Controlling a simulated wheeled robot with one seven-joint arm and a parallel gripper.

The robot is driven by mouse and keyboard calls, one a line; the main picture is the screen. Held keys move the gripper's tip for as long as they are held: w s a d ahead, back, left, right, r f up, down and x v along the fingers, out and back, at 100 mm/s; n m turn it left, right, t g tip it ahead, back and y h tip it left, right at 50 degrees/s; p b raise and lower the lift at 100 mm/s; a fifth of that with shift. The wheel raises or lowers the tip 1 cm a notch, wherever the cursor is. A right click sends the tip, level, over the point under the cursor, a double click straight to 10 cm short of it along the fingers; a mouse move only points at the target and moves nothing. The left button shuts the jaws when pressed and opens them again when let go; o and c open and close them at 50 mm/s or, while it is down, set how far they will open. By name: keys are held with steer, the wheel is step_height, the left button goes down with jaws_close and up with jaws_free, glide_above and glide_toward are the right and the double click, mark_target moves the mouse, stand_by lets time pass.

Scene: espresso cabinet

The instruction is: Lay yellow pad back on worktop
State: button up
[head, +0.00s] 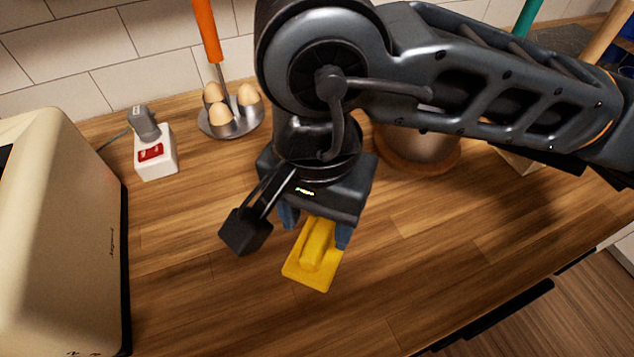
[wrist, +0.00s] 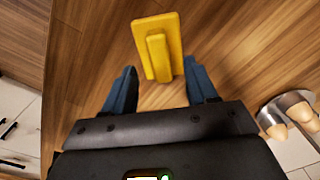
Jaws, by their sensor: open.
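The yellow pad (head: 314,256) is a flat rectangular plate with a raised bar on top. It appears to lie flat on the wooden worktop (head: 200,290), with its bar facing up. My gripper (head: 315,232) is above and behind it, pointing down. In the wrist view the yellow pad (wrist: 158,50) shows beyond and between the two blue fingers of my gripper (wrist: 160,90). The fingers are spread, with a visible gap on each side of the bar. The rear end of the pad is partly hidden by my gripper in the head view.
A cream toaster (head: 60,230) stands at the left. A white switch box (head: 155,153) and an egg holder (head: 232,122) are at the back. A round bowl-like object (head: 425,145) is partly hidden behind my arm. The worktop's front edge runs at the lower right; wood around the pad is clear.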

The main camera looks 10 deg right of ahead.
mark_target(315, 240)
step_height(315, 240, up, 7)
steer(key=shift+r+b, duration=0.2)
steer(key=shift+b, duration=0.2)
steer(key=shift+s+a, duration=0.1)
